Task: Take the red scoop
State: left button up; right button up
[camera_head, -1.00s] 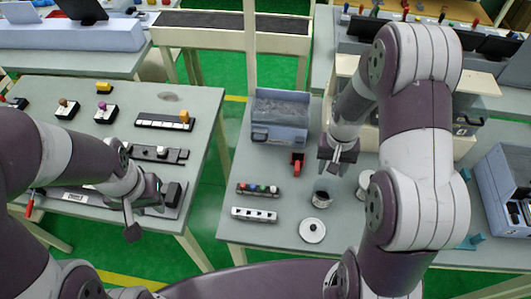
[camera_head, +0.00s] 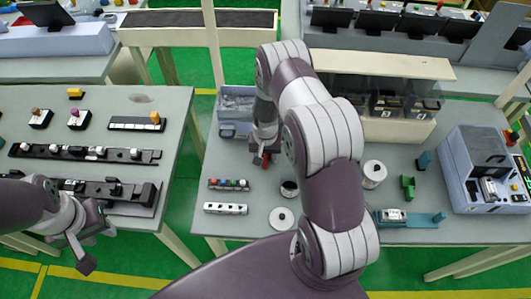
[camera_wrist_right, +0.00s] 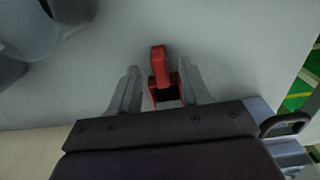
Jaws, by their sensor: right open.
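The red scoop (camera_wrist_right: 158,68) lies on the grey table between the two fingers of my right gripper (camera_wrist_right: 157,92) in the right wrist view. The fingers are open, one on each side of it, and I cannot tell whether they touch it. In the head view my right gripper (camera_head: 262,157) is low over the table, and only a little of the red scoop (camera_head: 267,153) shows beside it. My left gripper (camera_head: 84,258) hangs at the near edge of the left table, and its jaws are too unclear to read.
A grey-blue bin (camera_head: 228,128) stands just behind my right gripper; its handle (camera_wrist_right: 284,124) shows in the wrist view.

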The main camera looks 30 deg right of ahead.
notch_tip(320, 180, down, 2)
jog(key=shift+w+f, duration=0.1)
grip_shut()
